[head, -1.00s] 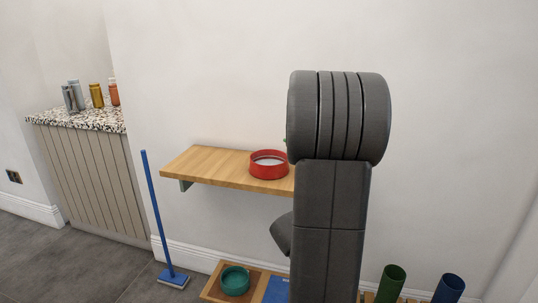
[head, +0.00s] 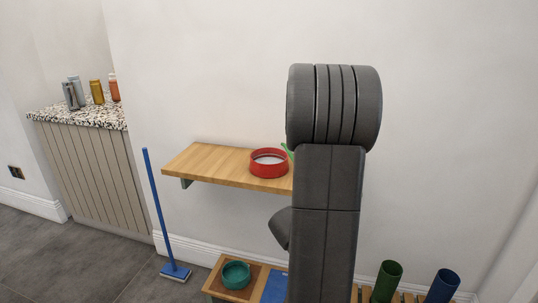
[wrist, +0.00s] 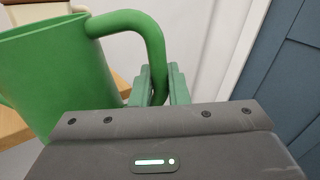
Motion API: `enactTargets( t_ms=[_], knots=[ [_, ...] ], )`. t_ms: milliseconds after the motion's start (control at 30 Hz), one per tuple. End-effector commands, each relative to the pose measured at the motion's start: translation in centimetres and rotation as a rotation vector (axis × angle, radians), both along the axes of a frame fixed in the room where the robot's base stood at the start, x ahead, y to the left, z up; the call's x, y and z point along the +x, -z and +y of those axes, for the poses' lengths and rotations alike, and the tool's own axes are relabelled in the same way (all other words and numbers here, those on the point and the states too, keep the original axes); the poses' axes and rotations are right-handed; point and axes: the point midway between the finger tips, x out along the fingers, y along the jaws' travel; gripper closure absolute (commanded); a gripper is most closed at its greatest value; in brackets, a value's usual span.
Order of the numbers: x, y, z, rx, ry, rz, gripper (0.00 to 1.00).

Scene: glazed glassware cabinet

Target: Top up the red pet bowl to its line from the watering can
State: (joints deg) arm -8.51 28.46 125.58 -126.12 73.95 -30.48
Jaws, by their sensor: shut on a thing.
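The red pet bowl (head: 268,170) stands upright on the wooden wall shelf, near its right end, with a pale inside. I cannot make out its line or water level. The green watering can (wrist: 55,75) fills the left of the wrist view. My gripper (wrist: 160,82) is shut on the can's curved handle. In the head view my arm hides the gripper and most of the can. Only a small green tip of it (head: 287,149) shows just right of the bowl's rim; I cannot tell whether it is over the rim.
The wooden shelf (head: 215,163) is bare left of the bowl. Below, a teal bowl (head: 236,274) sits on a low wooden stand beside a blue item (head: 274,287). A blue broom (head: 160,220) leans left. Green (head: 386,282) and blue (head: 442,287) tubes stand at lower right.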

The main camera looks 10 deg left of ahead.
Motion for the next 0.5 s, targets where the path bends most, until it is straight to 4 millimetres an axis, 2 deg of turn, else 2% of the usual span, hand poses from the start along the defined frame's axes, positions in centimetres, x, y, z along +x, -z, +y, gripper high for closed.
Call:
enactTargets(
  t_ms=[500],
  knots=[
    [0.34,-0.80,0.34,-0.036,0.000,0.029,1.00]
  ],
)
